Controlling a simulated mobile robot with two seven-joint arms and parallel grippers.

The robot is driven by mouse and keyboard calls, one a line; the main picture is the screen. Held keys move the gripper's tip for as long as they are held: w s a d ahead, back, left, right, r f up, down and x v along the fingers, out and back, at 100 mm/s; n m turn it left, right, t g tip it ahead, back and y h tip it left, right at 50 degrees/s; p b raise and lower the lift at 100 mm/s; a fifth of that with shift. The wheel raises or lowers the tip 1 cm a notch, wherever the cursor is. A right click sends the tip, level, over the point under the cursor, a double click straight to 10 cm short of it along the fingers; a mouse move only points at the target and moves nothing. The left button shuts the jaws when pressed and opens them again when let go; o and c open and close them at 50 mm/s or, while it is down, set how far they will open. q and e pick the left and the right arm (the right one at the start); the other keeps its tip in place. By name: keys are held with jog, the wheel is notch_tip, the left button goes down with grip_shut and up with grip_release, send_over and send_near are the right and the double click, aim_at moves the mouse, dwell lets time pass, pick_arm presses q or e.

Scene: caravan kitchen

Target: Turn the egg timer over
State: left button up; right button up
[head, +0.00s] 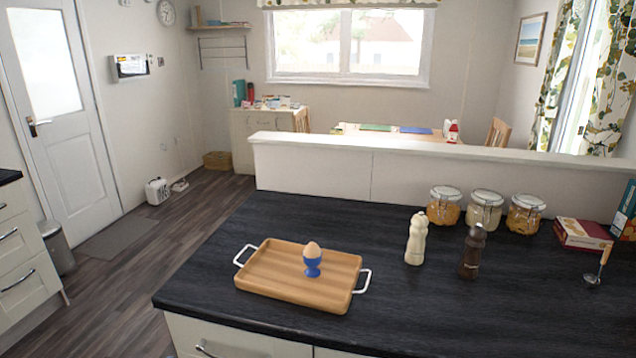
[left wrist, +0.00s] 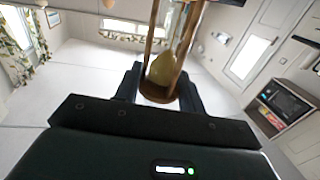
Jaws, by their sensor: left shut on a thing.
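The egg timer (left wrist: 163,68) is an hourglass with a brown wooden frame and glass with yellowish sand. It shows in the left wrist view, where the picture's top edge cuts off its far end. My left gripper (left wrist: 160,88) is shut on it, with a dark finger on each side near its round wooden end plate. Sand sits in the bulb nearer the gripper. I cannot tell how the timer is tilted in the room. The head view shows neither the timer nor either gripper.
On the dark counter (head: 375,315), a wooden tray (head: 262,290) with white handles holds a brown egg (head: 312,249) in a blue egg cup (head: 312,268). A cream mill (head: 416,240), a dark mill (head: 471,250) and glass jars (head: 485,212) stand to its right. The counter's front middle is clear.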

pick_arm(q)
notch_tip(320, 180, up, 3)
jog(key=shift+f+p, duration=0.1)
jog(key=shift+p, duration=1.05)
jog(key=shift+r, duration=1.6)
pick_arm(e)
jog(key=shift+r, duration=1.2)
pick_arm(q)
jog(key=shift+f, duration=0.1)
notch_tip(320, 180, down, 3)
jog(key=shift+f, duration=0.15)
pick_arm(e)
jog(key=shift+s+d+f, duration=0.1)
jog(key=shift+d+f, duration=0.05)
jog(key=shift+f, duration=0.35)
jog(key=shift+s+d+f, duration=0.1)
jog(key=shift+f, duration=0.4)
jog(key=shift+r, duration=0.1)
pick_arm(q)
jog(key=shift+d, duration=0.1)
